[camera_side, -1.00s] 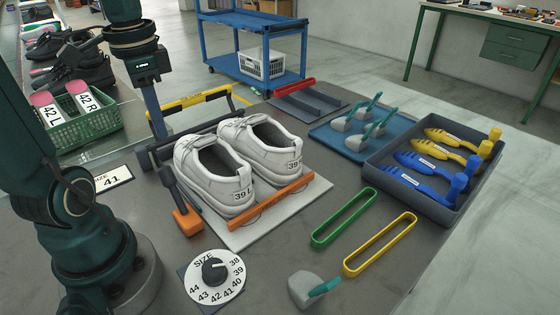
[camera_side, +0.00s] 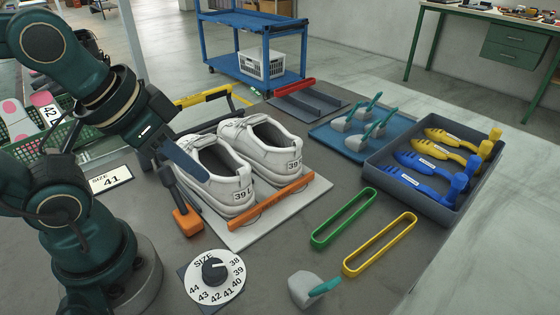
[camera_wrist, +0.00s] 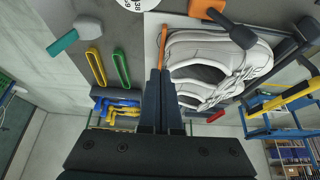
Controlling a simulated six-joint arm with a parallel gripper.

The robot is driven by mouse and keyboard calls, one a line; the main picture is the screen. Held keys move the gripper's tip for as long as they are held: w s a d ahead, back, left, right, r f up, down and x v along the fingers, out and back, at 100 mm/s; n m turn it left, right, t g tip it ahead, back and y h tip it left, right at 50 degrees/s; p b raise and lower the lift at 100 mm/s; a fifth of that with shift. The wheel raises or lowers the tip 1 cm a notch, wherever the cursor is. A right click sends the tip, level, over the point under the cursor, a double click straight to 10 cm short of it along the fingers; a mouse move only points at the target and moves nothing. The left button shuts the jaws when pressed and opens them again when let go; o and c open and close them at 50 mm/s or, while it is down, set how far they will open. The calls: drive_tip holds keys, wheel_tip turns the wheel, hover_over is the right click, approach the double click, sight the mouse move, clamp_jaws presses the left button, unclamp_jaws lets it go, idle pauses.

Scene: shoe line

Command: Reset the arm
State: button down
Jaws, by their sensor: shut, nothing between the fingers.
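My gripper (camera_side: 188,160) is shut and empty. In the side view its blue-grey fingers slant down in front of the left white shoe and hide part of it. In the wrist view the gripper (camera_wrist: 160,75) points up the picture with its fingers together, beside the white shoes (camera_wrist: 215,65). The two white shoes (camera_side: 262,150), marked 39, stand side by side on a pale board (camera_side: 250,232). An orange bar (camera_side: 270,201) lies across at their heels. I cannot tell from the pictures how far the fingers are from the shoes.
A size dial (camera_side: 215,275), an orange-based lever (camera_side: 187,221) and a yellow-handled frame (camera_side: 203,97) stand near the shoes. Green (camera_side: 345,218) and yellow (camera_side: 381,244) loops lie to the right. A grey tray (camera_side: 400,215) holds blue and yellow shoe forms. A green basket (camera_side: 80,133) is at left.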

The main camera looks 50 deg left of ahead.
drive_tip(key=a+r+n+g+y, duration=0.3)
drive_tip(key=a+n+g, duration=0.3)
drive_tip(key=a+n, duration=1.2)
wheel_tip(320, 180, down, 11)
drive_tip(key=shift+s+d, duration=0.15)
drive_tip(key=shift+s, duration=0.2)
idle(1.9)
